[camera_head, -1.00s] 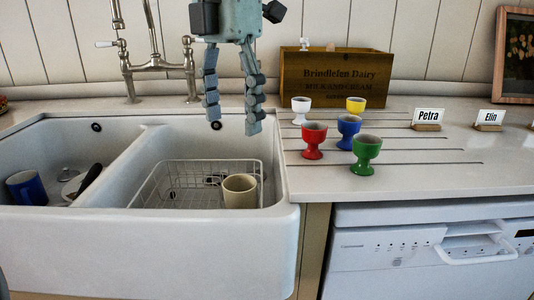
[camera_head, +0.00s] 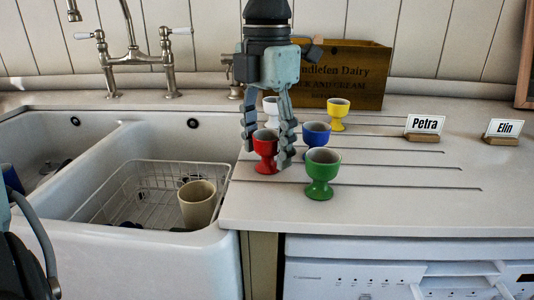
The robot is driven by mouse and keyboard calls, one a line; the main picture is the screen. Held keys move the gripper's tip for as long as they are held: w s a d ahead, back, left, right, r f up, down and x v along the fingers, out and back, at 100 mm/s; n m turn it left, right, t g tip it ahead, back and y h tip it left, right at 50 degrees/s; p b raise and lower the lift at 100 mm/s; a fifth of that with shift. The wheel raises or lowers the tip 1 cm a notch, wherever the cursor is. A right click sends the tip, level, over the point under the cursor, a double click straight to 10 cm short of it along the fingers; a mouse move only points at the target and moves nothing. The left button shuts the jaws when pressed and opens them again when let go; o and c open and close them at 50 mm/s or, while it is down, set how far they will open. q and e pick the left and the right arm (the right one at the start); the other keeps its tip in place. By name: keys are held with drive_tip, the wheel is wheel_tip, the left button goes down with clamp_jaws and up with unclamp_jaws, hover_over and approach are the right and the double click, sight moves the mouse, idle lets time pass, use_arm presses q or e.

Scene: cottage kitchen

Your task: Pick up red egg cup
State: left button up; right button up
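The red egg cup (camera_head: 265,152) stands upright on the counter, the front left one of a group of egg cups. My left gripper (camera_head: 268,154) points down over it. Its two fingers are spread, one at the cup's left side and one at its right, the right finger partly covering the cup's edge. I cannot tell whether either finger touches the cup. My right gripper is not in view.
Close by are the blue (camera_head: 316,134), green (camera_head: 322,173), white (camera_head: 271,107) and yellow (camera_head: 337,114) egg cups. A wooden crate (camera_head: 350,84) stands behind. The sink (camera_head: 150,242) with a wire rack and beige cup (camera_head: 197,204) is left. Name cards (camera_head: 424,124) stand right.

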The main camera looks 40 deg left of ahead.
use_arm(q)
drive_tip(key=c, duration=1)
drive_tip(key=shift+o, duration=0.2)
drive_tip(key=shift+r, duration=0.1)
